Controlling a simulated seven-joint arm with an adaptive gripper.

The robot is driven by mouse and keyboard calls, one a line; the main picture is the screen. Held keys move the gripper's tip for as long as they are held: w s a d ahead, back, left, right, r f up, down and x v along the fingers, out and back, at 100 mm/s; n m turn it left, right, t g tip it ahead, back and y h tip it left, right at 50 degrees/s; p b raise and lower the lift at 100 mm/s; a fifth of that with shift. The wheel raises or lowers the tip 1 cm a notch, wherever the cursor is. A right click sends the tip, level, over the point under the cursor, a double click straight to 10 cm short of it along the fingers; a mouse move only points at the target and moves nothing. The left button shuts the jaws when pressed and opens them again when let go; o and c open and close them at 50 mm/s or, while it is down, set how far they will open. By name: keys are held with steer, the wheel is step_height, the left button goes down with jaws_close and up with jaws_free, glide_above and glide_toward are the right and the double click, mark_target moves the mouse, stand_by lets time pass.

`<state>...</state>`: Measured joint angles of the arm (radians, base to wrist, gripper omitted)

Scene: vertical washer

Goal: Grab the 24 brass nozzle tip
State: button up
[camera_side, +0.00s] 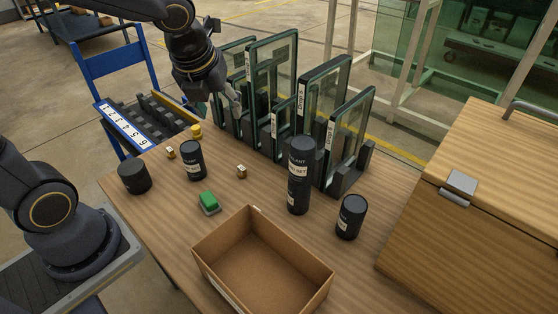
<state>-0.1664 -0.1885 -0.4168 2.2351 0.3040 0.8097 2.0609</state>
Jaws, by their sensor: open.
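Small brass-coloured pieces stand on the wooden table. One with a pale label (241,172) is near the table's middle, and another labelled piece (171,153) is at the left, beside a black canister (192,160). Their label numbers are too small to read, so I cannot tell which is the 24 nozzle tip. A yellow piece (196,131) stands near the back left edge; I cannot tell if it is a nozzle. My gripper (228,108) is open above the back of the table, close to the glass panes and apart from the brass pieces. Its fingertips are partly unclear against the glass.
Upright glass panes (323,90) in black racks line the table's back. A tall black canister (300,175), shorter black ones (350,217) (134,177), a green-topped block (209,201) and an open cardboard box (262,265) stand around. A wooden chest (480,190) is at right.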

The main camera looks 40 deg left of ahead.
steer(key=w+d+f+m+g+h, duration=0.1)
steer(key=f+m, duration=0.1)
steer(key=f, duration=0.6)
steer(key=w+d+f+m+g, duration=0.1)
steer(key=d+f+m, duration=0.1)
steer(key=f, duration=0.6)
steer(key=w+d+f+m+g+h, duration=0.1)
steer(key=f+m+g, duration=0.1)
steer(key=f, duration=0.6)
steer(key=shift+w+d+f+m+h, duration=0.2)
steer(key=shift+d+f+m+h, duration=0.15)
steer(key=shift+m, duration=0.35)
step_height(320, 180, down, 6)
steer(key=shift+r, duration=0.1)
jaws_close()
